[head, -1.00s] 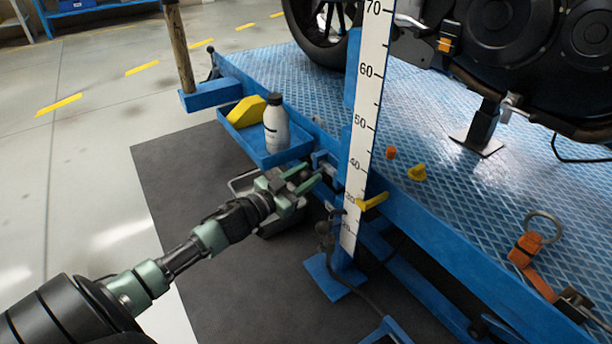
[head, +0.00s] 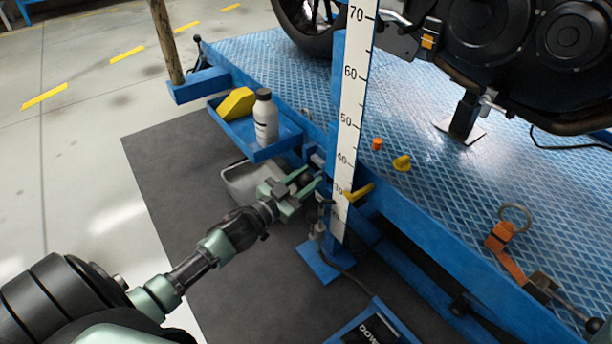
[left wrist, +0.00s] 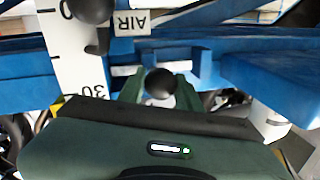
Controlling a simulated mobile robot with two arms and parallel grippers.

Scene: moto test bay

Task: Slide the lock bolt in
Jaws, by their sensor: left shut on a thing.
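The lock bolt shows in the left wrist view as a round black knob (left wrist: 159,83) on the blue frame, between my two green fingers. My left gripper (head: 312,177) is shut on it, at the side of the blue lift below the small tray. In the head view the fingers and arm hide most of the bolt, so I cannot tell how far in it sits. A white scale post (head: 352,110) with a yellow pointer (head: 360,192) stands just right of the fingertips. My right gripper is not in view.
A blue side tray (head: 256,152) holds a white bottle (head: 266,122) and a yellow block (head: 237,102). A grey bin (head: 243,184) sits below it. A second black knob (left wrist: 92,9) and an AIR label (left wrist: 132,22) are near the bolt. A motorcycle stands on the platform (head: 460,200).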

